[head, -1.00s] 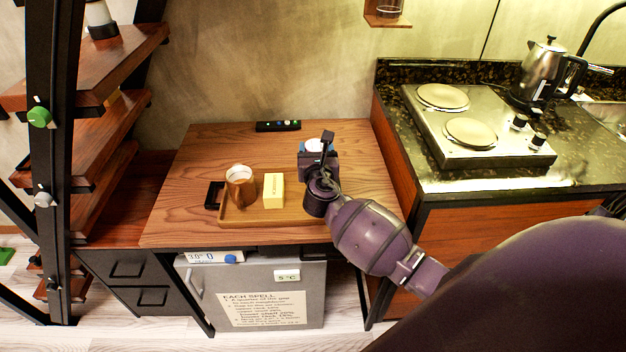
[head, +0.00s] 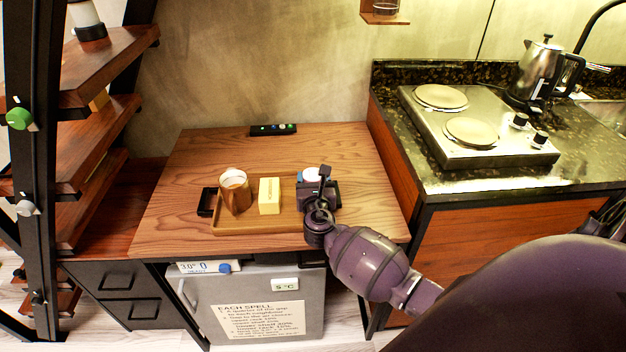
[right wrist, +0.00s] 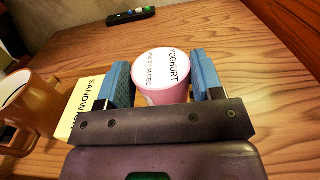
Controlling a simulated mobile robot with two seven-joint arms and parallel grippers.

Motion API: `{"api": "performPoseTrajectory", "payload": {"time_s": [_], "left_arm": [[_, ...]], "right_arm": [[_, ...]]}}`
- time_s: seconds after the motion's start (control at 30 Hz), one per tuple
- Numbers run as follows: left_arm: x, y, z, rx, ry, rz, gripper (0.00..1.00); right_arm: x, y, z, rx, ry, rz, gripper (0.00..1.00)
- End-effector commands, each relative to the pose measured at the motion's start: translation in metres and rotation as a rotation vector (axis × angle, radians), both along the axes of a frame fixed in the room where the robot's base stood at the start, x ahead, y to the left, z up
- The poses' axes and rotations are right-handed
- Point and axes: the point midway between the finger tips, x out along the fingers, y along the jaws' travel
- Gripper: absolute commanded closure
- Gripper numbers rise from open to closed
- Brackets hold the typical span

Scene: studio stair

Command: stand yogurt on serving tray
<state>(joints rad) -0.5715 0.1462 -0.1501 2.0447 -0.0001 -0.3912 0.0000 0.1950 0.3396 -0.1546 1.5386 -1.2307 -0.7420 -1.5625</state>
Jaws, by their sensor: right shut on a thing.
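The yoghurt (right wrist: 162,78) is a pink tub with a white printed lid, upright between the blue finger pads of my right gripper (right wrist: 162,88). In the head view the white lid of the yoghurt (head: 309,175) shows just behind my right gripper (head: 318,184), which is shut on it. The wooden serving tray (head: 248,226) lies on the table, and the gripper is at its right end. The gripper hides the tub's base and that end of the tray, so I cannot tell whether the tub touches the tray. My left gripper is out of view.
A copper mug (head: 236,194) and a yellow sandwich box (head: 269,196) stand on the tray, left of the yoghurt. A small black dish (head: 207,201) is at the tray's left. A black control strip (head: 273,129) lies at the table's back. The table (head: 350,160) is clear behind and right.

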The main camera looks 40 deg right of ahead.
Motion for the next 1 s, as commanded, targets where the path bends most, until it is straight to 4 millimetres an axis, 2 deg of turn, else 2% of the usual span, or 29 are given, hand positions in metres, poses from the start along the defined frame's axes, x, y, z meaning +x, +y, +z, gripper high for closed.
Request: {"api": "performPoseTrajectory", "payload": {"time_s": [0.2,0.23,0.37,0.73,0.87,1.0], "left_arm": [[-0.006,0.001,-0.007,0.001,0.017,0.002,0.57],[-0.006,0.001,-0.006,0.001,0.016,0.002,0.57],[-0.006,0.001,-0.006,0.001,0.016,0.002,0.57],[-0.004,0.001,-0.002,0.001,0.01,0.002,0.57],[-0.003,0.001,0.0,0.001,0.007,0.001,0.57],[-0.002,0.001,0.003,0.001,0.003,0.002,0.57]], "right_arm": [[0.0,0.0,-0.004,-0.001,0.001,0.0,0.67],[0.0,0.0,-0.004,0.0,0.001,0.0,0.35],[0.0,0.0,-0.003,0.0,0.0,0.0,0.15],[0.0,0.0,0.003,0.0,-0.002,-0.001,0.14],[-0.014,0.008,0.0,0.002,0.001,-0.001,0.14],[-0.036,0.022,0.001,0.001,0.002,0.0,0.14]]}}
